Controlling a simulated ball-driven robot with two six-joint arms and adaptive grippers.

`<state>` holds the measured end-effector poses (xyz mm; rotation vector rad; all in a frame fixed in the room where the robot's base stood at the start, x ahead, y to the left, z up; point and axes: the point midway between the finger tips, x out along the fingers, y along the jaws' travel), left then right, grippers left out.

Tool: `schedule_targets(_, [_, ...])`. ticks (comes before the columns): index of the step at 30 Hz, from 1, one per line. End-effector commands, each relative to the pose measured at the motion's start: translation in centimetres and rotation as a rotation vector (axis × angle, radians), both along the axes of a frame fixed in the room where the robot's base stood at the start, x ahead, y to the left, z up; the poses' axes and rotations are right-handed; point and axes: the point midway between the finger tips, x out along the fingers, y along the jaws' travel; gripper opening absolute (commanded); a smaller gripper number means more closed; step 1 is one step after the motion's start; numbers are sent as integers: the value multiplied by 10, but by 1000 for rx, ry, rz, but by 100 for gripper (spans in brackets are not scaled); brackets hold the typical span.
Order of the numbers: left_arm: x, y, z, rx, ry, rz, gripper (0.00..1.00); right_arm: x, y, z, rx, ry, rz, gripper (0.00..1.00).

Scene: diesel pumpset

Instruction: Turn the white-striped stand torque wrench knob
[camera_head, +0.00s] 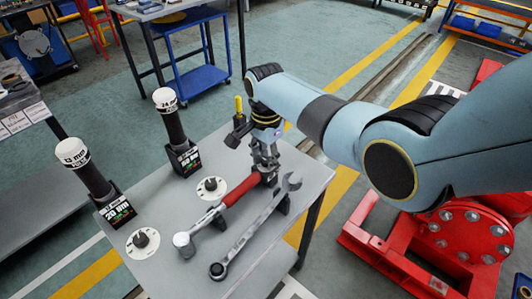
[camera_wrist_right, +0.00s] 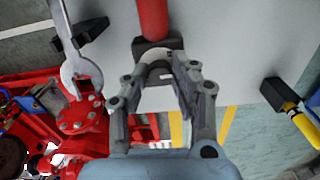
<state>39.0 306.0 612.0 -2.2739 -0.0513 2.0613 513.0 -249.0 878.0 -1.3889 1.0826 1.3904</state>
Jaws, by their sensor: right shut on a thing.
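The stand torque wrench (camera_head: 240,188) has a red handle and a silver head and lies across black holders on the grey table. Its red handle also shows at the top of the right wrist view (camera_wrist_right: 152,18). My right gripper (camera_head: 268,177) points down at the handle's far end. In the right wrist view its two fingers (camera_wrist_right: 160,76) sit on either side of a pale band, the knob (camera_wrist_right: 158,66), beside a black holder (camera_wrist_right: 174,45). The fingers are closed on the knob, which they partly hide. My left gripper is out of view.
A steel spanner (camera_head: 255,228) lies alongside the wrench on the table (camera_head: 152,202). Two black tools with white caps (camera_head: 72,152) (camera_head: 165,99) stand in black display stands. Two white dials with black knobs (camera_head: 143,242) (camera_head: 212,189) are nearby. A red machine (camera_head: 455,235) stands at right.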

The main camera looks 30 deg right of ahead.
Motion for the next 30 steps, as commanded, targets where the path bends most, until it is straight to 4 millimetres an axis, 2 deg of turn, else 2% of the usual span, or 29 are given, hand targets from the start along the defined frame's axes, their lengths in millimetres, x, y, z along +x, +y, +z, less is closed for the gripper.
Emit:
schedule_targets(3, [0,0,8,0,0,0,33,0,0,2,0,0,-88,0])
schedule_targets(15, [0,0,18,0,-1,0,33,1,0,1,0,-1,-304,0])
schedule_targets(30, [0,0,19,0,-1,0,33,1,0,0,0,-1,-350,0])
